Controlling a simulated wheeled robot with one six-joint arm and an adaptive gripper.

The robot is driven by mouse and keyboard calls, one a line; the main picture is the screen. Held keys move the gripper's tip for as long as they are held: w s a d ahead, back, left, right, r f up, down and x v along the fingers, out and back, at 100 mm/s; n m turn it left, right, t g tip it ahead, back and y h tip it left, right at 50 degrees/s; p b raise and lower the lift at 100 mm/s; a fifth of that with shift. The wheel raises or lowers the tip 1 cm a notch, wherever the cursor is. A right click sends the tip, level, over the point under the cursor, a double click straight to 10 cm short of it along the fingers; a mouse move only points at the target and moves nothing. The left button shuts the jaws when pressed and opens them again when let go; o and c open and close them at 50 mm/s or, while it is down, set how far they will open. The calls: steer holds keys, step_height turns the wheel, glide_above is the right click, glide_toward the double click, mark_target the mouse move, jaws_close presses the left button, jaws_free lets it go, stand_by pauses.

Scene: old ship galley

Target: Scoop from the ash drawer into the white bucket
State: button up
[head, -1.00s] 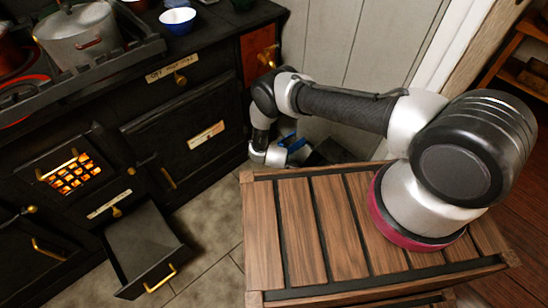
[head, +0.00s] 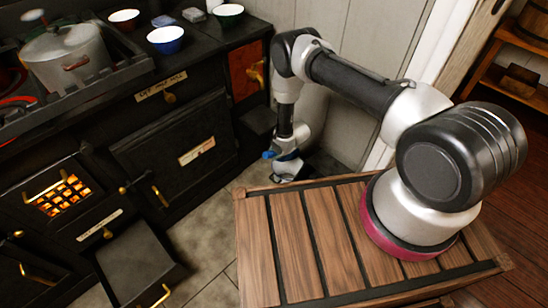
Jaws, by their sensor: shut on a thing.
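The black ash drawer (head: 137,266) is pulled out low on the stove front, at the lower left, with a brass handle; its inside looks flat and grey. My gripper (head: 286,168) points down beyond the far edge of the slatted wooden top, well to the right of the drawer. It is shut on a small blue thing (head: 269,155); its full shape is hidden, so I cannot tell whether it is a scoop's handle. I cannot make out a white bucket.
The black stove (head: 165,150) with a lit grate (head: 62,194) fills the left. A pot (head: 66,55) and several bowls stand on it. The slatted wooden top (head: 300,240) is bare in front. A dark object (head: 326,166) sits behind it. Floor shows between drawer and wooden top.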

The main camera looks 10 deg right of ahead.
steer(key=shift+w+d+r+m+g+y, duration=0.15)
steer(key=shift+w+d+r+g+y, duration=0.3)
steer(key=shift+d, duration=0.3)
steer(key=shift+w+d+r+m+g+y, duration=0.25)
steer(key=shift+w+d+y, duration=0.25)
steer(key=shift+w+d, duration=0.25)
steer(key=shift+w+d+r+m+g+y, duration=0.1)
steer(key=shift+w+d+r+g+y, duration=0.3)
steer(key=shift+d, duration=0.4)
steer(key=shift+w+d+r+g+y, duration=0.3)
steer(key=shift+w+d+r+y, duration=0.25)
steer(key=shift+w+d+y, duration=0.3)
steer(key=shift+w+d+r+m, duration=0.1)
steer(key=shift+d+r+m, duration=0.1)
steer(key=shift+d+m, duration=0.15)
steer(key=shift+w+r, duration=0.1)
steer(key=shift+r, duration=0.05)
